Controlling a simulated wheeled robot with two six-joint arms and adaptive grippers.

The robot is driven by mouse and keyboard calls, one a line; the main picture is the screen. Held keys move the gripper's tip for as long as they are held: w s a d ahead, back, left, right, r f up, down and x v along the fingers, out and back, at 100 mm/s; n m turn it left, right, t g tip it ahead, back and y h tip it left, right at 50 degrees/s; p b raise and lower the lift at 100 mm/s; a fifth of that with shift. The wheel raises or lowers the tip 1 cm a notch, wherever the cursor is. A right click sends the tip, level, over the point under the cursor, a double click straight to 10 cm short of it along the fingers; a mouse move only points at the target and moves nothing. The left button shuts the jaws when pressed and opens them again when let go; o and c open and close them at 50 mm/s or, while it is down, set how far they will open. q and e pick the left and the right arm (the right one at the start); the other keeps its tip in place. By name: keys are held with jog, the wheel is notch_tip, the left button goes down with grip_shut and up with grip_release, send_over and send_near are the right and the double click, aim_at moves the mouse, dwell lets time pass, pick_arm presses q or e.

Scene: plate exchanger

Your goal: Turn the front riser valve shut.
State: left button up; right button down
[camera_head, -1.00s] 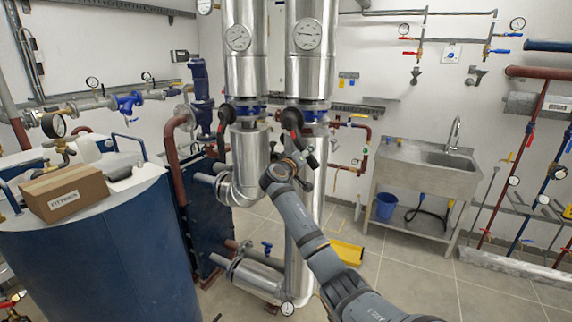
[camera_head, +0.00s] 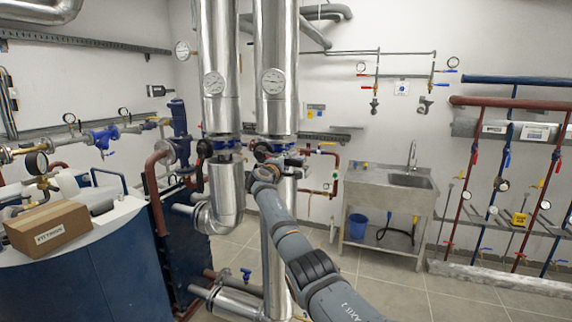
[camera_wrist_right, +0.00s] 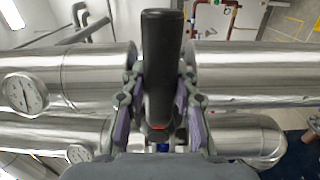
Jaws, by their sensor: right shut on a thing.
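Two silver insulated risers stand side by side, each with a blue valve below its dial. The right-hand riser (camera_head: 276,95) has its valve (camera_head: 272,141) just beyond my right gripper (camera_head: 284,158). In the right wrist view, the right gripper (camera_wrist_right: 160,88) is shut on a black valve handle (camera_wrist_right: 161,38), which stands up between its two fingers. In the head view the arm and gripper hide most of this grip. The left riser's valve has its own black handle (camera_head: 204,149), apart from the gripper. My left gripper is out of view.
A blue tank (camera_head: 75,275) with a cardboard box (camera_head: 47,228) on it stands at left. A steel sink (camera_head: 385,195) and red and blue pipes (camera_head: 507,165) are at right. Floor before the sink is clear.

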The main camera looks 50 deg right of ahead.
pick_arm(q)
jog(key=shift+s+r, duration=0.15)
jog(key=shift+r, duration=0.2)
pick_arm(e)
jog(key=shift+r+n, duration=0.4)
jog(key=shift+r, duration=0.3)
jog(key=c, duration=1.1)
grip_release()
jog(key=shift+w, duration=0.1)
jog(key=shift+o, duration=0.5)
jog(key=shift+f, duration=0.2)
jog(key=shift+a, duration=0.1)
jog(key=shift+s+a+f, duration=0.1)
jog(key=shift+s+a, duration=0.1)
jog(key=shift+a, duration=0.3)
jog(key=v, duration=1.1)
jog(key=shift+d, duration=0.1)
